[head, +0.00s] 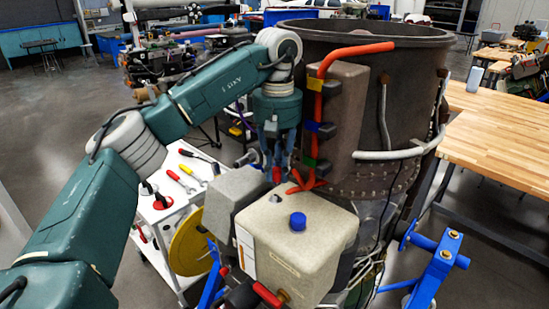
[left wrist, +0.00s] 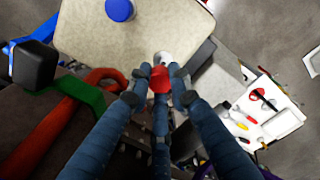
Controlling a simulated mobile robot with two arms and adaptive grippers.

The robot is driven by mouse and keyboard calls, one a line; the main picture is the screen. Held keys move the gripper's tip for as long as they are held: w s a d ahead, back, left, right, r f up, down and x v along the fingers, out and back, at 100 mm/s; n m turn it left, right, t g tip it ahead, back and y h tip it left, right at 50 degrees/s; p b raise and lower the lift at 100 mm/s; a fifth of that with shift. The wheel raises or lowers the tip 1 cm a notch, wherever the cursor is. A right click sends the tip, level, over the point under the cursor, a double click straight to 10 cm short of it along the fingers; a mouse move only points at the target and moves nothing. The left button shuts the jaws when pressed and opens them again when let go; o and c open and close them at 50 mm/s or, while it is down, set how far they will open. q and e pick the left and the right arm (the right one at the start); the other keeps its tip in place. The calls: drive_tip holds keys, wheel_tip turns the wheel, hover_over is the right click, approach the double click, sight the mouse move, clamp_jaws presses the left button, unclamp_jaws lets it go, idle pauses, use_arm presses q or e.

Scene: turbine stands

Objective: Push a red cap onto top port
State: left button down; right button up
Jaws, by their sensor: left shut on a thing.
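My left gripper (head: 276,170) points down behind the beige box (head: 297,245) on the turbine stand. It is shut on a small red cap (left wrist: 159,79), which also shows at its fingertips in the head view (head: 276,175). In the left wrist view a small whitish round part (left wrist: 162,58), perhaps the port, lies just beyond the cap at the box's edge. I cannot tell whether the cap touches it. A blue cap (head: 298,221) sits on top of the beige box. My right gripper is in neither view.
A red tube (head: 318,105) runs down the box on the large dark cylinder (head: 410,50), close beside my gripper. A grey box (head: 237,190) stands left of the beige box. A white tool cart (head: 160,212) is at left; a wooden table (head: 500,145) is at right.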

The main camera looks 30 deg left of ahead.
sight(275, 180)
use_arm(q)
drive_tip(key=shift+w+a+r, duration=0.15)
drive_tip(key=shift+w+a, duration=0.15)
drive_tip(key=shift+a, duration=0.1)
drive_tip(key=shift+f, duration=0.65)
wheel_tip(275, 180, down, 3)
drive_tip(key=shift+a+r+b, duration=0.15)
drive_tip(key=shift+b, duration=0.15)
drive_tip(key=shift+f, duration=0.4)
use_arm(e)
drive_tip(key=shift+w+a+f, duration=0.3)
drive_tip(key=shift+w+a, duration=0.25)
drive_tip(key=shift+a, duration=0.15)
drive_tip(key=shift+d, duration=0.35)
use_arm(q)
drive_tip(key=shift+d+f, duration=0.1)
drive_tip(key=shift+d, duration=0.1)
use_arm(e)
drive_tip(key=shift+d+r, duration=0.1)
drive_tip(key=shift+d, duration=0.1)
use_arm(q)
drive_tip(key=shift+f, duration=0.3)
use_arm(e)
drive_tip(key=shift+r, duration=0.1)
